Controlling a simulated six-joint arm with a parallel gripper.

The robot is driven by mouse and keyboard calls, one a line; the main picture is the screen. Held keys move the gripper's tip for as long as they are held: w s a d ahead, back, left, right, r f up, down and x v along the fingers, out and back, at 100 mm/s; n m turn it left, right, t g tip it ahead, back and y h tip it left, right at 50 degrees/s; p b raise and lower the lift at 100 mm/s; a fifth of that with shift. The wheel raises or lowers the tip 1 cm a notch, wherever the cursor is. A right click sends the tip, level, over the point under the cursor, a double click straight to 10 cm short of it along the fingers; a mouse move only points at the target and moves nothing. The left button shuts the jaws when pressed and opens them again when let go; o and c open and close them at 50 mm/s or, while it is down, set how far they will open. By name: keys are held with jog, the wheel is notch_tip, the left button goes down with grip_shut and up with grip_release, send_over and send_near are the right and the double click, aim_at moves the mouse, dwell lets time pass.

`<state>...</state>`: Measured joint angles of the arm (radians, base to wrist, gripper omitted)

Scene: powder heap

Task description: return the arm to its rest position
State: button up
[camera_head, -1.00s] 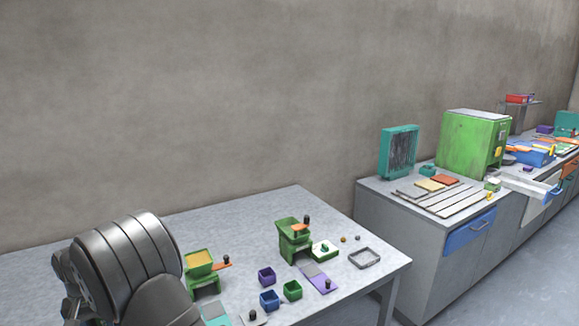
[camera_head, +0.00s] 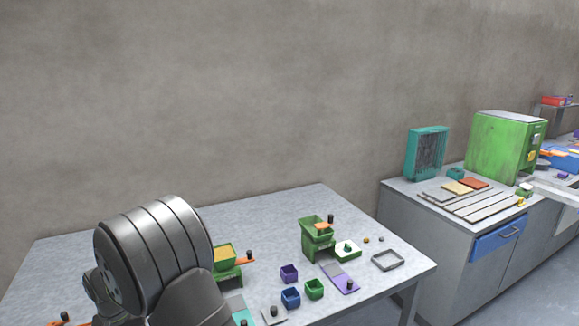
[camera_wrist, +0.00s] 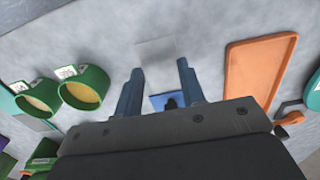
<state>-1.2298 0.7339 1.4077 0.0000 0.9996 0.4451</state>
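My arm's large grey joint fills the lower left of the head view and hides part of the table (camera_head: 270,212). My gripper is not visible in that view. In the wrist view my gripper (camera_wrist: 160,67) has its two blue-grey fingers spread apart, pointing down over the table. A pale grey square (camera_wrist: 155,50) shows between the fingertips, apparently lying on the tabletop; its depth is hard to tell. A blue piece with a dark knob (camera_wrist: 172,100) shows between the fingers, nearer the palm. Nothing looks clamped.
Two green hoppers (camera_head: 317,238) (camera_head: 227,266), small purple (camera_head: 289,274), blue (camera_head: 290,298) and green (camera_head: 315,289) boxes and a grey frame (camera_head: 388,260) stand on the table. The wrist view shows green cups (camera_wrist: 85,88) at left and an orange tray (camera_wrist: 258,68) at right.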

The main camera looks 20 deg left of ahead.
jog(key=shift+s+d, duration=1.2)
jog(key=shift+s, duration=0.05)
notch_tip(320, 180, up, 11)
jog(key=w+a+n, duration=0.1)
jog(key=n, duration=0.4)
jog(key=shift+w+a+r+n, duration=0.2)
jog(key=shift+w+a+n, duration=0.05)
jog(key=shift+a+n, duration=0.15)
jog(key=shift+o, duration=0.2)
